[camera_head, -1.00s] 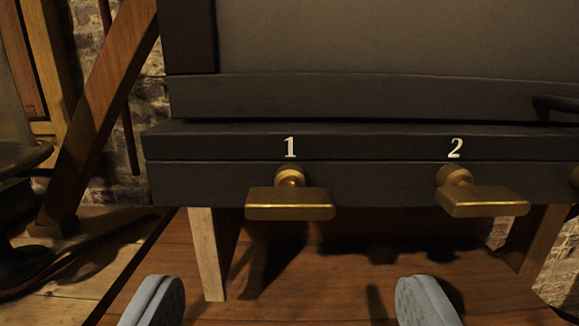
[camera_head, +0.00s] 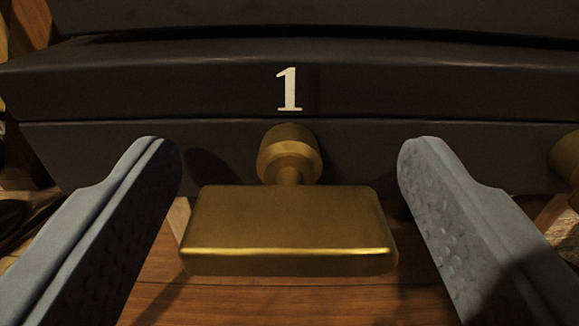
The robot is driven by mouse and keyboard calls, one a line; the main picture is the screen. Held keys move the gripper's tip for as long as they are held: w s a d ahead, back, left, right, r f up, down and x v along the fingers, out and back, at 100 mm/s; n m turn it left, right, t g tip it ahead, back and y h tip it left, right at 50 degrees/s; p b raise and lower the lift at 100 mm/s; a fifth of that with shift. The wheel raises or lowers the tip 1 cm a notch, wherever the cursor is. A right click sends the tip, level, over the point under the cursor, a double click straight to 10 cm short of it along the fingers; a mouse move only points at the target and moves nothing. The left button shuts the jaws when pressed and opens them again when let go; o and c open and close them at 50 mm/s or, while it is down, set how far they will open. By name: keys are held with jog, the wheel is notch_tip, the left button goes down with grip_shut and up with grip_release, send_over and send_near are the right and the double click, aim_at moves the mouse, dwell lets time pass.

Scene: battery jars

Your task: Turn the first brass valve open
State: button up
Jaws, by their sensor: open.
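The first brass valve (camera_head: 288,228) sits in the middle of the view, below a white number 1 (camera_head: 289,89) on a dark panel. Its round stem (camera_head: 289,153) comes out of the panel, and its flat, wide handle lies level across the picture. My gripper (camera_head: 284,150) is open, with one grey-blue finger on each side of the handle. A gap shows between each finger and the handle's ends, narrower at the right. The fingertips reach near the panel face; I cannot tell whether they touch it.
The dark panel (camera_head: 90,150) runs across the whole view behind the valve. Part of a second brass valve (camera_head: 566,158) shows at the right edge, beyond my right finger. A wooden surface (camera_head: 280,297) lies below the handle.

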jog(key=c, duration=1)
jog(key=shift+o, duration=0.2)
jog(key=n, duration=0.4)
jog(key=shift+a+n, duration=0.1)
jog(key=shift+n, duration=0.3)
jog(key=n, duration=0.4)
jog(key=shift+f, duration=0.1)
jog(key=n, duration=0.5)
jog(key=shift+a, duration=0.1)
jog(key=shift+f+n, duration=0.15)
jog(key=shift+n, duration=1.95)
